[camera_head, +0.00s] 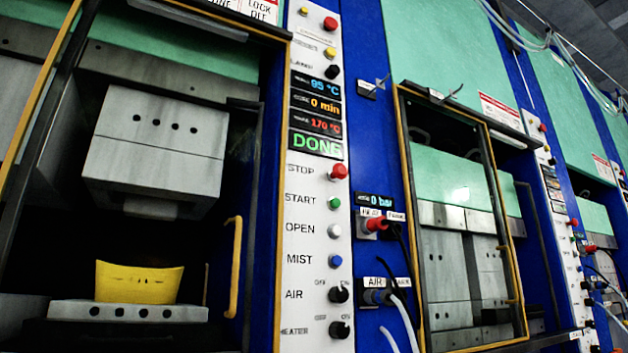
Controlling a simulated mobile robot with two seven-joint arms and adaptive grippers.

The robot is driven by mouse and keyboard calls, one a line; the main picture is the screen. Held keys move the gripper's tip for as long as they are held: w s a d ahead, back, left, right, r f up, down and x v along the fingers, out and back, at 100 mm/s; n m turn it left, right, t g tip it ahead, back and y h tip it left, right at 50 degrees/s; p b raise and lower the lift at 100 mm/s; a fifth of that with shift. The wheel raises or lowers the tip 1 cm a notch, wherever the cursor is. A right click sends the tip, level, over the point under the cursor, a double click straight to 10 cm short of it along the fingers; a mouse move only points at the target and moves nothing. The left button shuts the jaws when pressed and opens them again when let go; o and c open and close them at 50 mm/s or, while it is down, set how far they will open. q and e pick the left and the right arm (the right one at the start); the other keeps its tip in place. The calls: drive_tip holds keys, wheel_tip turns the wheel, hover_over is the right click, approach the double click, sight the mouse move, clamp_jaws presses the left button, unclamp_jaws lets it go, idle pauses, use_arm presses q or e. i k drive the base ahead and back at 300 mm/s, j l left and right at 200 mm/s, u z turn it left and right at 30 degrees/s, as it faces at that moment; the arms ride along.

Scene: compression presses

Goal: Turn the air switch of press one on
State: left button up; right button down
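The nearest press (155,150) fills the left of the head view; I cannot read a number on it, so I cannot tell whether it is press one. Its white control panel (315,250) stands to the right of the press opening. The air switch (338,294) is a black rotary knob near the panel's bottom, beside the word AIR and under small OFF and ON marks. I cannot tell which way it points. A similar black heater switch (339,330) sits just below it. Neither of my grippers is in view.
A yellow piece (139,283) sits on the nearest press's lower plate. A yellow handle (233,267) stands left of the panel. The panel display (316,143) reads DONE; a pressure display (375,201) reads 0 bar. Hoses (402,310) hang right of the panel. More presses (460,230) stand rightward.

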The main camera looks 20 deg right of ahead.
sight(339, 294)
drive_tip(key=i+l+u, duration=0.15)
drive_tip(key=l+u, duration=0.15)
drive_tip(key=l, duration=1)
drive_tip(key=l+u, duration=0.25)
drive_tip(key=l, duration=1.1)
drive_tip(key=i, duration=0.05)
